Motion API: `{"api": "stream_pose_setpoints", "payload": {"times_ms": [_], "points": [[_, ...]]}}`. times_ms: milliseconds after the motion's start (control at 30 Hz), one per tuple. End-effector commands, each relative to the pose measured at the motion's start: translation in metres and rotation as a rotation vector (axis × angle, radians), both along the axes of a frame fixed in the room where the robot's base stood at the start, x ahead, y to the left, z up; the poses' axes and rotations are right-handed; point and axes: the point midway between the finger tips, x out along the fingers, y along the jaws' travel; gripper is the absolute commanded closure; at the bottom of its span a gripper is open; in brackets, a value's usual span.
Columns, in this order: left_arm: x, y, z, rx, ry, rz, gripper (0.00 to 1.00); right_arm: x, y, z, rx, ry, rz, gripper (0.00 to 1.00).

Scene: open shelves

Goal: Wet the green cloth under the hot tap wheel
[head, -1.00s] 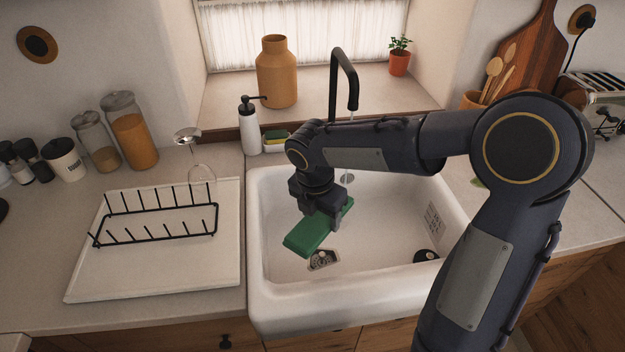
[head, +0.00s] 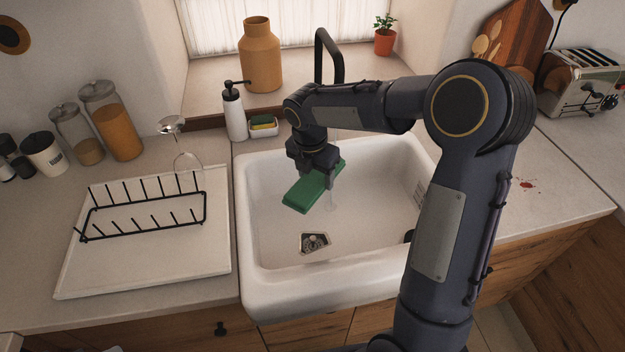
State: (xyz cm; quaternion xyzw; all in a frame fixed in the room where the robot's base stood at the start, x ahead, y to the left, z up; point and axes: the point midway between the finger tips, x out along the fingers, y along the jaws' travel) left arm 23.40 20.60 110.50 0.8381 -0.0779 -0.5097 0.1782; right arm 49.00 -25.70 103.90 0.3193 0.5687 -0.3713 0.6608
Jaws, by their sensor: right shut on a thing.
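The green cloth (head: 307,191) is a folded, flat block held over the white sink (head: 266,274). My right gripper (head: 322,176) is shut on it near its far right part. I cannot see a hot tap wheel. My left gripper is not in view.
A drying rack (head: 150,215) stands on a white drainboard left of the sink. A soap dispenser (head: 235,115) and a sponge holder (head: 263,126) stand behind the sink. Glass jars (head: 118,130) line the back left. Red spots (head: 527,184) mark the right counter.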

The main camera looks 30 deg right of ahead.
Motion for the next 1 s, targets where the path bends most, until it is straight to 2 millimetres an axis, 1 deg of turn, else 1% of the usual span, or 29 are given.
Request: {"api": "stream_pose_setpoints", "payload": {"times_ms": [267, 400, 600, 800, 1000], "points": [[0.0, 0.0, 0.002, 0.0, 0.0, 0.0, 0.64, 0.022, -0.018, -0.006, 0.0, 0.0, -0.003, 0.59], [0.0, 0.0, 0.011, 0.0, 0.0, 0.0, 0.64, 0.033, -0.026, -0.006, 0.0, 0.001, -0.002, 0.59], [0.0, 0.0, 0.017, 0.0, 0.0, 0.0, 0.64, 0.045, -0.036, -0.01, 0.0, 0.0, -0.001, 0.59], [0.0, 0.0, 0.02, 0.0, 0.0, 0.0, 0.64, 0.052, -0.041, -0.013, 0.0, 0.001, -0.001, 0.59], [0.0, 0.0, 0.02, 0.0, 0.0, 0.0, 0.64, 0.053, -0.042, -0.013, -0.001, -0.001, 0.0, 0.59]]}}
